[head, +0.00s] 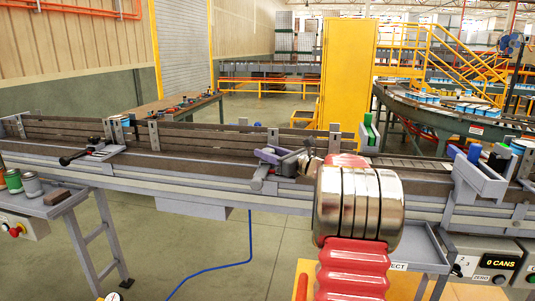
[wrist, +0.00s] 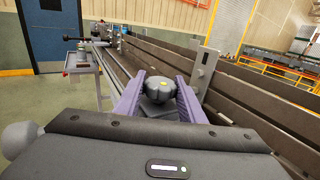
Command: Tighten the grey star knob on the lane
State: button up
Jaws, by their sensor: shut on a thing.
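In the wrist view, the dark grey star knob (wrist: 158,102) sits between the two purple fingers of my gripper (wrist: 161,80). The fingers are shut on its sides. The knob's stem and underside are hidden. In the head view, my arm reaches over the lane (head: 200,165), and its metal and red links hide part of the lane. The knob cannot be made out clearly there.
A black-handled clamp (head: 95,150) stands on the lane at the left. Upright grey brackets (head: 273,137) line the far rail. Cans (head: 31,184) stand on a side table at the left. A grey holder (head: 478,180) with coloured pieces is at the right, above a counter box (head: 492,268).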

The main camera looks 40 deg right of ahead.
jog(key=shift+h, duration=0.3)
jog(key=shift+m+h, duration=1.8)
jog(key=shift+h, duration=0.7)
jog(key=shift+m+g+h, duration=0.4)
jog(key=shift+m+h, duration=0.1)
jog(key=shift+h, duration=0.2)
jog(key=shift+r+m+h, duration=0.15)
jog(key=shift+m+h, duration=0.15)
jog(key=shift+h, duration=0.2)
jog(key=o, duration=1)
jog(key=shift+o, duration=0.2)
jog(key=v, duration=1.3)
jog(key=shift+s, duration=0.4)
jog(key=shift+a, duration=0.15)
